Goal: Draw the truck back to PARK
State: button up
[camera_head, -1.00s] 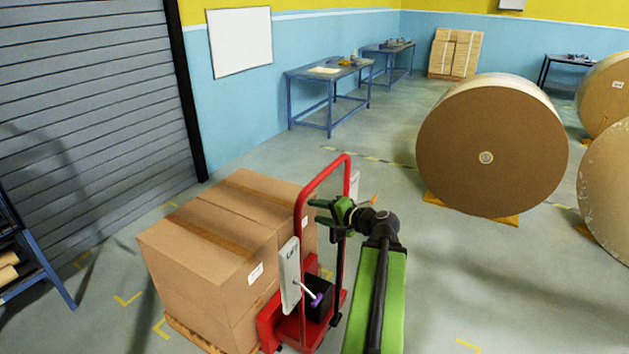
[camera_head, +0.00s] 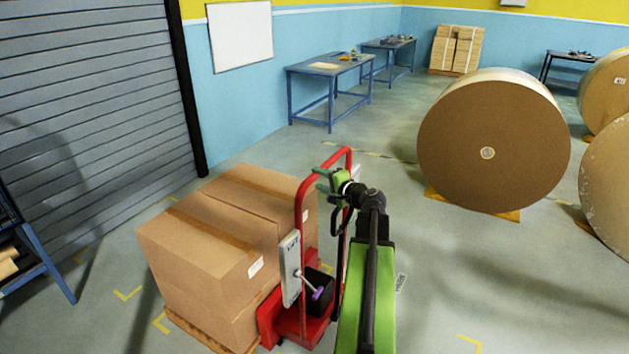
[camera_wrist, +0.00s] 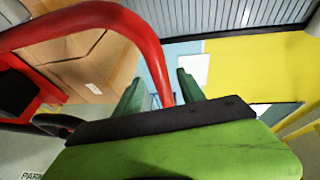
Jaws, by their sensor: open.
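The red truck (camera_head: 305,328) stands in front of me with a tall hooped red handle (camera_head: 301,205). A grey plate with a purple-knobbed lever (camera_head: 318,294) is on its near side. Strapped cartons (camera_head: 205,250) sit on a pallet at its far side. My gripper (camera_head: 321,180) is open at the upper part of the hoop. In the wrist view the red handle (camera_wrist: 150,45) curves down between the two green fingers (camera_wrist: 158,88); whether it touches them I cannot tell. The marking PARK (camera_wrist: 33,176) shows on the floor at the wrist view's lower left.
A large brown roll (camera_head: 490,150) stands on a pallet to the right, with more rolls (camera_head: 615,185) beyond. Yellow corner marks (camera_head: 470,343) lie on the floor. A roller door (camera_head: 90,110) and rack (camera_head: 40,255) are at left. Floor between truck and roll is clear.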

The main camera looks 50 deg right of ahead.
aim_at(317, 178)
jog(key=shift+x, duration=1.9)
jog(key=shift+c, duration=0.5)
grip_shut()
